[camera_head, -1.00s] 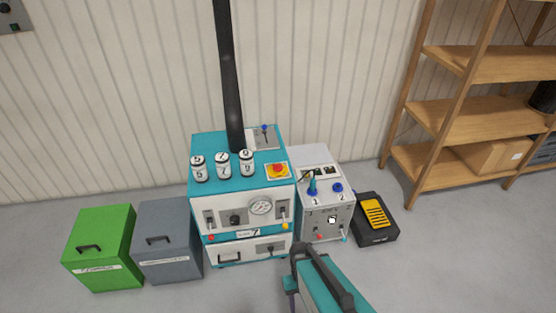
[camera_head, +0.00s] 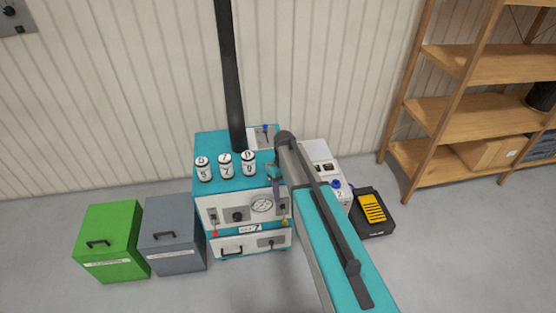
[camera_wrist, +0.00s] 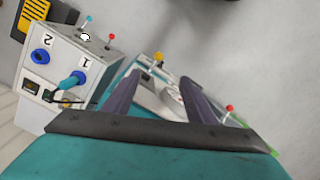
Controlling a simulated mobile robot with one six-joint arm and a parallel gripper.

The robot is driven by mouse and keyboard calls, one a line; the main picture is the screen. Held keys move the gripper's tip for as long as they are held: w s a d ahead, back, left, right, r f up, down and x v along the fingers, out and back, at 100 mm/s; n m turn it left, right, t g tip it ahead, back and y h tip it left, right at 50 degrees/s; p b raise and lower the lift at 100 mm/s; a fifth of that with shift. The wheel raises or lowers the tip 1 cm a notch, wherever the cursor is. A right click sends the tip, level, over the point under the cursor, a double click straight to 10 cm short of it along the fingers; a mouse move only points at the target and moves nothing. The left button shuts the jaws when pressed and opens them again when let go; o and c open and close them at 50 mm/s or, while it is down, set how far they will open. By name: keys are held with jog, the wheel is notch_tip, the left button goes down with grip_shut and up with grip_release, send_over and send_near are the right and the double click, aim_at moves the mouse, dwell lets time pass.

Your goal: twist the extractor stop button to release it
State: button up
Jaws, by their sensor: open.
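The extractor stop button does not show in either current view. In the head view my arm covers the right part of the teal machine's top (camera_head: 215,147), where a red button on a yellow base showed a second ago. My gripper (camera_wrist: 160,78) is open, its two dark fingers apart with nothing held between them. The machine's pale front panel, with a gauge (camera_wrist: 172,98) and a yellow knob (camera_wrist: 158,57), shows beyond and between the fingers in the wrist view. Whether the fingers touch the machine I cannot tell.
Three white numbered canisters (camera_head: 225,166) stand on the machine, left of my arm, near a black vertical pipe (camera_head: 229,70). A grey control box (camera_wrist: 75,62) with blue sockets stands beside the machine. Green (camera_head: 113,240) and grey (camera_head: 172,233) bins stand left; wooden shelves (camera_head: 470,115) stand right.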

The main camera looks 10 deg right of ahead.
jog(key=w+r+n+t+p, duration=0.1)
jog(key=w+r+n+p, duration=0.1)
jog(key=w+r, duration=1.1)
notch_tip(320, 180, up, 4)
jog(key=shift+a+r+p, duration=0.15)
jog(key=shift+r+p, duration=0.05)
jog(key=shift+p, duration=0.15)
jog(key=shift+f, duration=0.2)
jog(key=shift+f+p, duration=2.05)
jog(key=shift+f, duration=4.7)
